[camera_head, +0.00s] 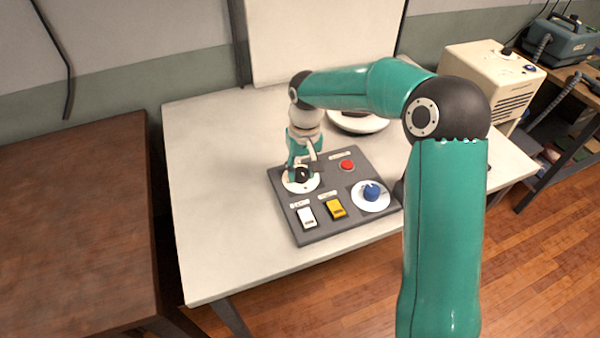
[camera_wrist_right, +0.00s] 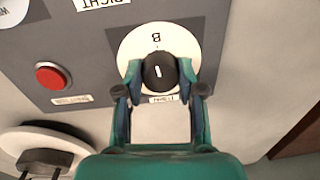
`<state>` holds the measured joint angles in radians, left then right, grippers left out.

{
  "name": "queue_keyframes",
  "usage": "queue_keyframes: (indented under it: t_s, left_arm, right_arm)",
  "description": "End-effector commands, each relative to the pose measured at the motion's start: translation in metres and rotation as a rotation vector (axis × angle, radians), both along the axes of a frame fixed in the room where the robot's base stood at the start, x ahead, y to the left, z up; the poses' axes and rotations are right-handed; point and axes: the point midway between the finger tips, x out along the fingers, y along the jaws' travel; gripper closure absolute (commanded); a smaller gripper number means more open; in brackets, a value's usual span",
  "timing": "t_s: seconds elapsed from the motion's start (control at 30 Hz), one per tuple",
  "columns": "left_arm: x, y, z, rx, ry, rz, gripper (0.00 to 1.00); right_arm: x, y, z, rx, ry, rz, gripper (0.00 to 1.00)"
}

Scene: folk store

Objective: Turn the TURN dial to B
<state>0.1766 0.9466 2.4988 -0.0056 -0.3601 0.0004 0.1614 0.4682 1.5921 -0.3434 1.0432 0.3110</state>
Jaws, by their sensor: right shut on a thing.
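The TURN dial is a black knob (camera_wrist_right: 159,72) on a white disc (camera_wrist_right: 128,50), with a letter B at the disc's upper edge in the right wrist view. A short white mark on the knob runs nearly upright in that view, roughly in line with the B. My right gripper (camera_wrist_right: 160,84) has its fingers on both sides of the knob and is shut on it. In the head view the right gripper (camera_head: 302,170) reaches down over the dial's white disc (camera_head: 298,187) and partly hides the knob. My left gripper is not in view.
The dark grey panel (camera_head: 325,229) also carries a red button (camera_head: 346,165), a blue knob (camera_head: 371,193), a white switch (camera_head: 307,216) and a yellow switch (camera_head: 335,208). Behind it a round white thing (camera_head: 342,126) stands on the pale table (camera_head: 200,220). A cream machine (camera_head: 483,70) stands at right.

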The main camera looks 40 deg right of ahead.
Motion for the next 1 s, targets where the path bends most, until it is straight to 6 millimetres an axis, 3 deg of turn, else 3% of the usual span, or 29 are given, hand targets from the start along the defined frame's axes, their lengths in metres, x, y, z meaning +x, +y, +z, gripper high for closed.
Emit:
queue_keyframes:
  t_s: [0.3,0.77,0.8,0.93,1.0]
  left_arm:
    - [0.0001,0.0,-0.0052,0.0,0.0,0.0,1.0]
    - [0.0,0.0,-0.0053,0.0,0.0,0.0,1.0]
    - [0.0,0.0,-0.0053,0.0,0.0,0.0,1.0]
    - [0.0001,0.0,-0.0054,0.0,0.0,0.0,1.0]
    - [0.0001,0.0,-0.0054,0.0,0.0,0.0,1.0]
  right_arm:
    - [0.002,-0.0004,0.0021,-0.002,-0.009,-0.114,0.97]
    - [0.0022,-0.0002,0.0026,-0.001,-0.01,-0.129,0.97]
    - [0.0023,-0.0001,0.0026,-0.001,-0.01,-0.129,0.59]
    - [0.0017,0.0001,0.002,-0.002,-0.007,-0.128,0.37]
    - [0.0013,0.0002,0.0016,-0.001,-0.006,-0.127,0.37]
